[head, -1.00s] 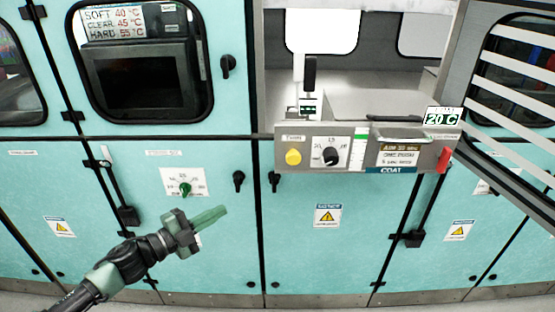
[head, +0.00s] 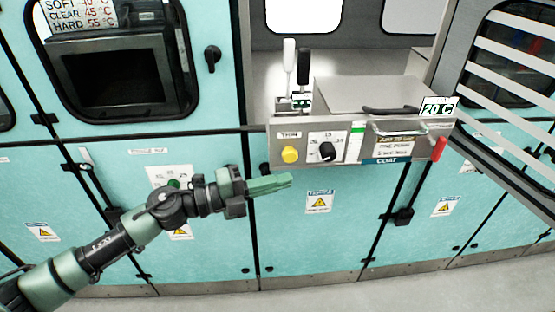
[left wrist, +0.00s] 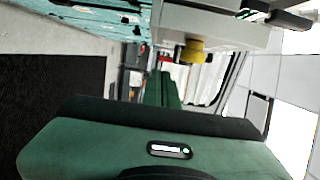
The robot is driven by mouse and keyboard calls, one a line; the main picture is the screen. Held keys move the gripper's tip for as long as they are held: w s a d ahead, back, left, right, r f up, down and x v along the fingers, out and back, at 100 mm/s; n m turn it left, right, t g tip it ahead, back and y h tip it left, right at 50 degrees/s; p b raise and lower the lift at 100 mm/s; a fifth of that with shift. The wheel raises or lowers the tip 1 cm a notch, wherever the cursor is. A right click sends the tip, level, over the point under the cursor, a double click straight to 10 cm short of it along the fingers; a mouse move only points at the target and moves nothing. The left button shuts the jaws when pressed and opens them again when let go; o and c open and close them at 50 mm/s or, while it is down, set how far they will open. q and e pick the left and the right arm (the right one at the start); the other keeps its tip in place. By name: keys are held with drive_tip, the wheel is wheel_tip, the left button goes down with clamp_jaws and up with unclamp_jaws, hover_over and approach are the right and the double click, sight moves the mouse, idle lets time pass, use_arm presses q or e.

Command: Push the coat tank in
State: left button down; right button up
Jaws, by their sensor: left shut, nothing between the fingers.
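The coat tank (head: 352,92) is a grey box with a lid and a dark handle, set in the bay of the teal cabinet. Its front panel (head: 275,148) bears a blue COAT label, a yellow knob (head: 290,154), a black dial and a metal bar handle (head: 398,132). My left gripper (head: 288,181) has shut green fingers with nothing between them. In the head view it shows just below the left end of the panel, apart from the handle. In the left wrist view, the fingers (left wrist: 163,88) show below the yellow knob (left wrist: 192,52). My right gripper is not in view.
A red lever (head: 439,148) sits at the panel's right end. Two upright levers (head: 304,68), one white and one black, rise behind the panel. A slatted window frame (head: 500,110) stands to the right. Pale floor (head: 430,280) is clear below the cabinets.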

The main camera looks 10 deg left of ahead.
sight(278, 169)
use_arm(q)
drive_tip(key=shift+w+a, duration=0.3)
drive_tip(key=shift+w, duration=0.7)
drive_tip(key=shift+w+a, duration=0.25)
drive_tip(key=shift+w, duration=0.75)
